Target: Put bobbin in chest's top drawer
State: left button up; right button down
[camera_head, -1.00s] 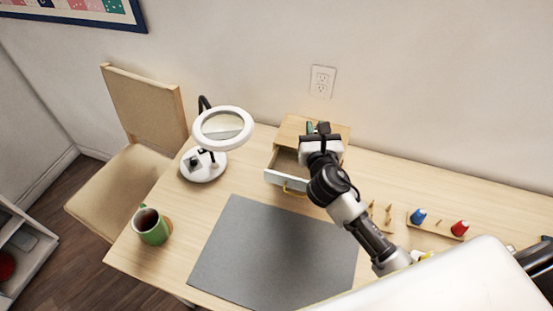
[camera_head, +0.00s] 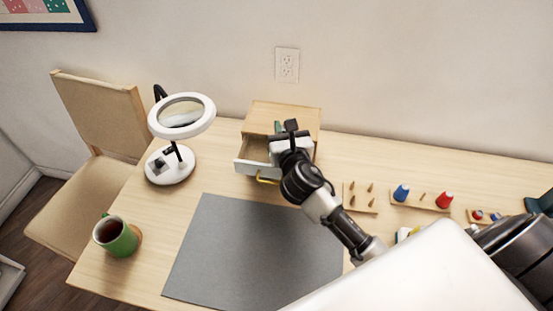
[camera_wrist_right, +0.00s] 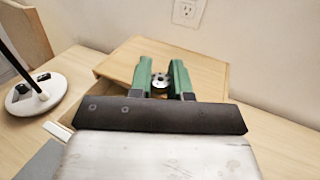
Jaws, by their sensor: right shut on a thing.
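The small wooden chest (camera_head: 288,112) stands at the back of the table, and its drawer (camera_head: 250,166) is pulled out, with a white front and a yellow handle. My right gripper (camera_head: 278,128) is over the chest, and my arm hides part of the drawer. In the right wrist view, the green fingers (camera_wrist_right: 161,78) are shut on a small metallic bobbin (camera_wrist_right: 160,81), held in front of the chest top (camera_wrist_right: 190,66). I cannot tell its exact height over the drawer. My left gripper is not in view.
A white magnifier lamp (camera_head: 181,117) stands left of the chest. A green mug (camera_head: 117,240) sits at the table's left, and a grey mat (camera_head: 250,245) lies in front. Pegged racks (camera_head: 359,197) with red and blue spools (camera_head: 402,193) stand to the right.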

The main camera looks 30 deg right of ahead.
jog(key=c, duration=1)
grip_release()
jog(key=shift+s, duration=0.1)
jog(key=shift+b+v, duration=0.75)
jog(key=shift+v, duration=4.55)
